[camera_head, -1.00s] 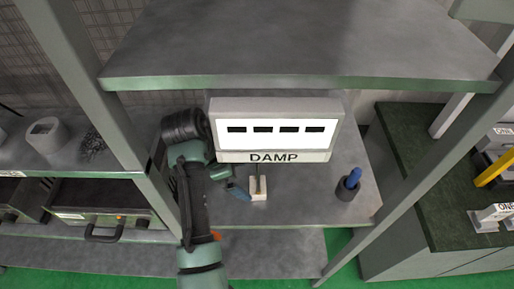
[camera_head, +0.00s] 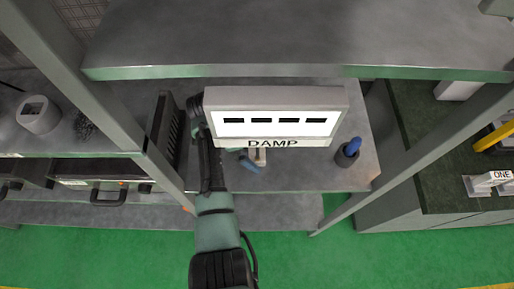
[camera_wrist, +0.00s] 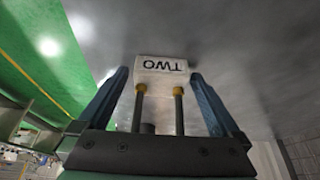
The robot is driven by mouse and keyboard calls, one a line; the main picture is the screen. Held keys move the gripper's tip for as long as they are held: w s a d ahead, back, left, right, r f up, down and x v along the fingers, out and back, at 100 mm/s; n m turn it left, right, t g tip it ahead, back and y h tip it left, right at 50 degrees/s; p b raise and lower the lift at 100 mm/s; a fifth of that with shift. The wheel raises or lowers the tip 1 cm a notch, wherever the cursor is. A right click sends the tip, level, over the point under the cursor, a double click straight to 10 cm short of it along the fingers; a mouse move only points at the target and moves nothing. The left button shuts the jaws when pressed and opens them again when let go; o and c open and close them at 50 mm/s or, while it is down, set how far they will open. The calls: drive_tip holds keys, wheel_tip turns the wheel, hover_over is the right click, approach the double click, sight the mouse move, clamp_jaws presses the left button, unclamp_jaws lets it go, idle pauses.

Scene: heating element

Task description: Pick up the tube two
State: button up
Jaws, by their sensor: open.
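Tube two shows in the wrist view as a white block (camera_wrist: 161,70) marked TWO, upside down in the picture. Two dark prongs (camera_wrist: 179,112) with brass-coloured ends run from it towards my palm. My gripper (camera_wrist: 158,76) is open, with one blue finger on each side of the prongs. Gaps show between the fingers and the prongs. In the head view the pale block (camera_head: 259,158) is partly hidden by the DAMP box, and my gripper (camera_head: 246,160) is right at it from the left.
The white DAMP box (camera_head: 275,118) hangs above and in front of the block. A dark holder with a blue piece (camera_head: 350,150) stands to the right on the grey shelf (camera_head: 310,178). A grey shelf (camera_head: 300,40) spans above. A metal post (camera_head: 105,110) is close left of my arm.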

drive_tip(key=c, duration=1.4)
